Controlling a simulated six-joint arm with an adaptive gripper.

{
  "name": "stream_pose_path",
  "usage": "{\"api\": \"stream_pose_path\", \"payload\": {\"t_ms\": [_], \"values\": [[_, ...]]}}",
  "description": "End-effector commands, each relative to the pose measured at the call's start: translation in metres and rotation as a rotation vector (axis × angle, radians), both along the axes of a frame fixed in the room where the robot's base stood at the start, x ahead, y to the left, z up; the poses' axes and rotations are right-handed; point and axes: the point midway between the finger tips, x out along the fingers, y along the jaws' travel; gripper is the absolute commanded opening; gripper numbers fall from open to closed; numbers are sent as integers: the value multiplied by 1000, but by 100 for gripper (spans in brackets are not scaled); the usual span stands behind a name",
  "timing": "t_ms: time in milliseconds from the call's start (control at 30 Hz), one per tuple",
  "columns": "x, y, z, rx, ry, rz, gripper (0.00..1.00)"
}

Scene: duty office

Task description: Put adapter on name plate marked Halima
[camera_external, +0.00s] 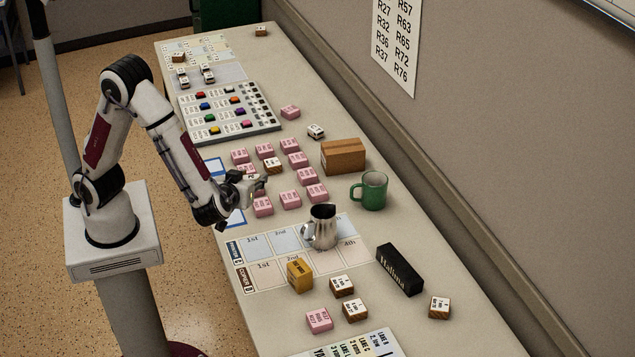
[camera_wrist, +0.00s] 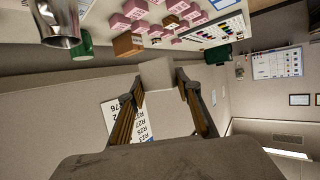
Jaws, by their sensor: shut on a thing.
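The name plate (camera_external: 400,269) is a long black block with pale lettering that reads Halima. It lies on the table at right front, with its top bare. My gripper (camera_external: 248,187) is over the table's left edge, beside the pink blocks and well behind and left of the plate. In the wrist view my gripper (camera_wrist: 160,95) is shut on a plain pale grey block, which I take for the adapter (camera_wrist: 157,73). The fingers hide part of its sides. The name plate does not show in the wrist view.
A steel pitcher (camera_external: 321,228) stands on the 1st-to-4th mat (camera_external: 262,273), between my gripper and the plate. A yellow block (camera_external: 299,274) and several small blocks lie around the plate's left and front.

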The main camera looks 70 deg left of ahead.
Motion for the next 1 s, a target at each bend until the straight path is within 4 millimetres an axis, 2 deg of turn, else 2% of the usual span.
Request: {"api": "stream_pose_path", "payload": {"t_ms": [133,567,767,1000], "values": [[2,-2,7,0,0,-4,19],[48,-37,-3,-1,1,-112,19],[85,-65,-8,0,0,-203,19],[149,-116,-12,-1,-1,-372,19]]}}
